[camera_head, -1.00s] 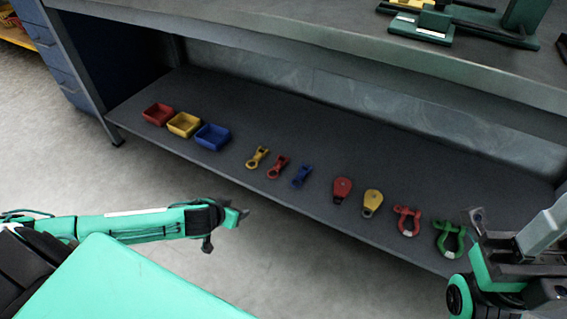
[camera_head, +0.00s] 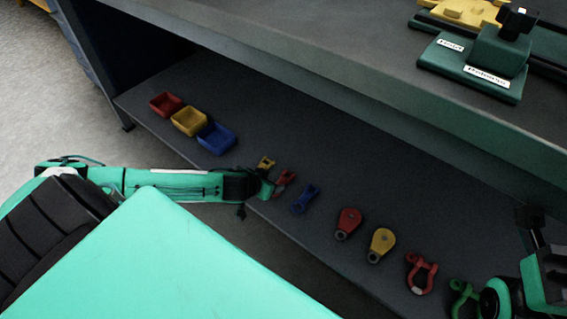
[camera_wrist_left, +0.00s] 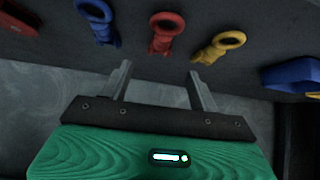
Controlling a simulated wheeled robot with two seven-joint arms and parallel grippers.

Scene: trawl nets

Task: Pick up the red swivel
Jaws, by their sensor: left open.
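The red swivel (camera_head: 284,180) lies on the dark lower shelf, between the yellow swivel (camera_head: 266,163) and the blue swivel (camera_head: 304,199). My left gripper (camera_head: 269,188) is close beside it in the head view and partly covers it. In the left wrist view the red swivel (camera_wrist_left: 166,34) shows its ring and body, just beyond the space between my two left fingers (camera_wrist_left: 160,72). Those fingers are apart and empty. The blue swivel (camera_wrist_left: 98,20) and yellow swivel (camera_wrist_left: 220,46) lie on either side. My right gripper (camera_head: 530,218) is at the right edge, its jaws unclear.
Red, yellow and blue bins (camera_head: 216,138) stand to the left on the shelf (camera_head: 300,150). Red and yellow blocks (camera_head: 348,222) and red and green shackles (camera_head: 421,271) lie to the right. The bench top (camera_head: 330,45) overhangs the shelf; a green fixture (camera_head: 480,65) stands on it.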

